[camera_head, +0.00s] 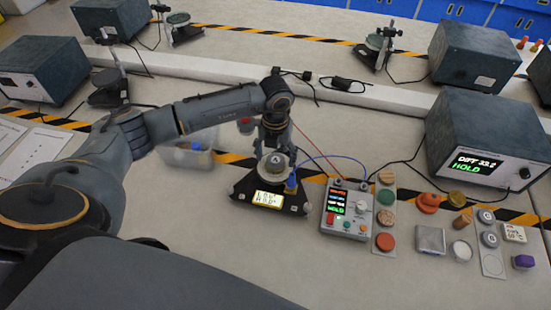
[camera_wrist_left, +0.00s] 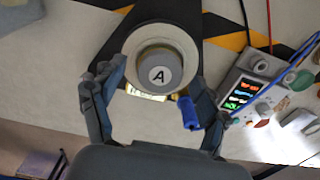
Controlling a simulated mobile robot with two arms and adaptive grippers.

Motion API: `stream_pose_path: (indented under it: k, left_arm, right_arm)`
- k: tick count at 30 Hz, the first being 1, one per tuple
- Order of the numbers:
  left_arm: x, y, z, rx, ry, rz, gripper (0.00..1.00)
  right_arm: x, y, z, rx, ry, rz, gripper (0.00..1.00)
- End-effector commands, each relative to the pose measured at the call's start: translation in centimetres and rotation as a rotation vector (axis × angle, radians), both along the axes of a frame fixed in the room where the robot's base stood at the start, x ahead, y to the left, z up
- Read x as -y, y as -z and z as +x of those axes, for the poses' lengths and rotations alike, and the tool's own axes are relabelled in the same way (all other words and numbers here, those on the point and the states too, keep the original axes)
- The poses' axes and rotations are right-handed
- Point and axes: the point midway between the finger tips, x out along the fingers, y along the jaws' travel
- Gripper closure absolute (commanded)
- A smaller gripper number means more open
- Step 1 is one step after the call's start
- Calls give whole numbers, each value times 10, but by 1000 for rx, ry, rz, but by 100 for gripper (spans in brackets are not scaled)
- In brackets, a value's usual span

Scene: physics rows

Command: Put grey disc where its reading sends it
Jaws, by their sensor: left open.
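A grey disc marked A (camera_wrist_left: 158,72) sits on a pale round plate on a black triangular stand (camera_head: 241,188). The disc also shows in the head view (camera_head: 277,161). My left gripper (camera_wrist_left: 155,98) is open above the stand, with one finger on each side of the disc's near edge; I cannot tell whether either finger touches it. The stand has a lit display (camera_head: 269,199), too small to read. A small meter box (camera_head: 346,211) to its right shows several coloured lines, the lowest green and reading HOLD. The large instrument (camera_head: 487,138) shows DIFF 33.2 and HOLD.
A strip of coloured and cork discs (camera_head: 386,219) lies right of the meter. Farther right are an orange knobbed weight (camera_head: 428,203), a metal block (camera_head: 430,240), a tray with grey discs (camera_head: 493,266) and a purple block (camera_head: 523,262). A clear bin (camera_head: 188,157) stands left. Cables cross behind.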

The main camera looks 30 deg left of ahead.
Motion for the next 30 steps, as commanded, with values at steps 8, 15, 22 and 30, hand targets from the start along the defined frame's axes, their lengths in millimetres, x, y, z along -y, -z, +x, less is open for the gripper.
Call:
stream_pose_path:
  k: [8,15,22,30]
  left_arm:
    - [0,0,0,0,0,0,58]
    - [0,0,0,0,0,0,84]
    - [0,0,0,0,0,0,84]
    - [1,-19,1,5,2,-1,84]
  right_arm:
    - [0,0,0,0,0,0,100]
    - [0,0,0,0,0,0,100]
    - [0,1,0,0,0,0,100]
    - [0,18,0,0,0,0,100]
